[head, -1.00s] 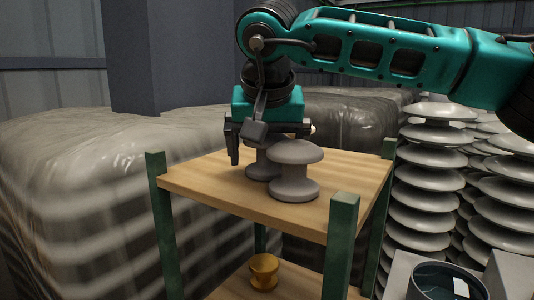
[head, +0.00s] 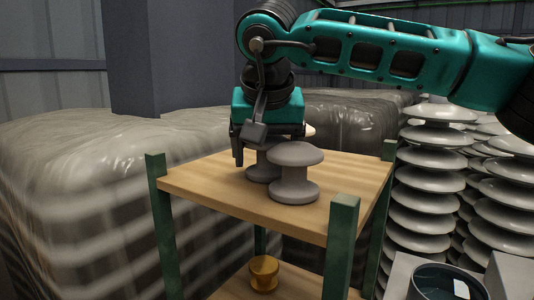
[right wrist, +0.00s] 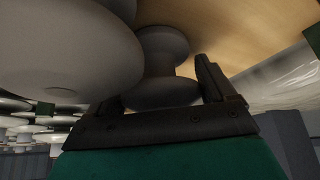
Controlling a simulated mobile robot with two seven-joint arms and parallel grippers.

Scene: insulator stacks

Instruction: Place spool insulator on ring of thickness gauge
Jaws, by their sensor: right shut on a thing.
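Two grey spool insulators stand upright on the wooden top shelf. The front spool (head: 296,173) is in full view. The rear spool (head: 260,171) is partly hidden behind the front one and my gripper. My right gripper (head: 262,146) points down and is shut on the rear spool near its top. In the right wrist view the held spool (right wrist: 163,58) is between the fingers, and the front spool (right wrist: 65,45) is close beside it on the left. I cannot make out a thickness gauge ring for certain. My left gripper is not in view.
The wooden shelf (head: 220,199) has green corner posts (head: 340,245). A yellow cup-like piece (head: 264,273) sits on the lower shelf. A dark round container (head: 420,290) is at the bottom right. Tall grey insulator stacks (head: 432,185) stand on the right, wrapped bales (head: 80,190) behind.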

